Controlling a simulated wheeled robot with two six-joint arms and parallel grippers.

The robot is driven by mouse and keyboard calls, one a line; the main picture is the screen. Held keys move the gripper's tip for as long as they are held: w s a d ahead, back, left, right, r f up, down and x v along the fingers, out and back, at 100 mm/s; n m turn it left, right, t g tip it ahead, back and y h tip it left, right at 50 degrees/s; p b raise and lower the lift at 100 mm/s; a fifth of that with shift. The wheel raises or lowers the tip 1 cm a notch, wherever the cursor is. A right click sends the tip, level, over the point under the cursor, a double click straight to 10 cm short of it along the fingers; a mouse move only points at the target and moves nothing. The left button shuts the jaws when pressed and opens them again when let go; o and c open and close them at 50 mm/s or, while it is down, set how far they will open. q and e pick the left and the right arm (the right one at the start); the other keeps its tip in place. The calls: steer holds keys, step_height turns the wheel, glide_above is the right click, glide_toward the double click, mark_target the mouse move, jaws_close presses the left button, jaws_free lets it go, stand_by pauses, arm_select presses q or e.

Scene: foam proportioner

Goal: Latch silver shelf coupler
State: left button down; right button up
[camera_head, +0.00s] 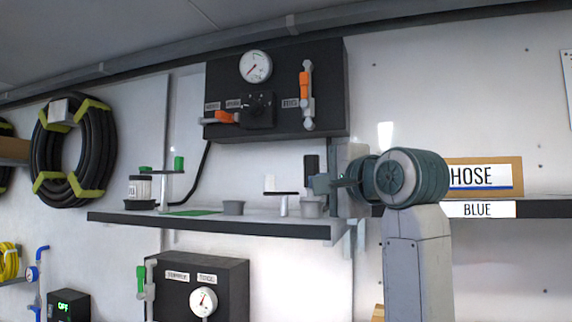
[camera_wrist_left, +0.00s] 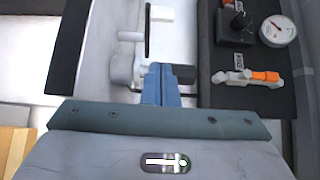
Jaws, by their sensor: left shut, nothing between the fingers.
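The silver coupler stands on the grey shelf (camera_head: 220,221): a silver post (camera_head: 283,205) carries a thin dark lever (camera_head: 281,193) with a white upright handle (camera_head: 269,183) at its left end. In the left wrist view the post (camera_wrist_left: 130,36), lever (camera_wrist_left: 148,35) and white handle (camera_wrist_left: 161,14) lie just beyond my fingertips. A grey cup (camera_head: 312,207) sits right of the post. My left gripper (camera_head: 322,184) is shut and empty, above this cup and right of the lever, pointing left. Its blue-grey fingers (camera_wrist_left: 160,72) are together near the lever's near end. My right gripper is not in view.
A black panel (camera_head: 275,90) with gauge and orange valves hangs above. A black upright block (camera_head: 311,164) is close to my fingers.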

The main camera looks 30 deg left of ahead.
arm_select(q)
steer(key=p+x, duration=0.1)
steer(key=x, duration=0.2)
steer(key=p+x, duration=0.1)
steer(key=x, duration=0.1)
steer(key=shift+s+a+r+p, duration=0.1)
steer(key=shift+a+r+p, duration=0.1)
steer(key=shift+r+p, duration=0.1)
steer(key=shift+s+a+f+p, duration=0.15)
steer(key=shift+a+p, duration=0.15)
steer(key=shift+a, duration=0.3)
steer(key=shift+s+a+f+p, duration=0.1)
steer(key=shift+a+p, duration=0.2)
steer(key=shift+a, duration=0.3)
steer(key=shift+s+a, duration=0.25)
steer(key=shift+a, duration=0.2)
steer(key=shift+s, duration=0.1)
steer(key=shift+f, duration=0.1)
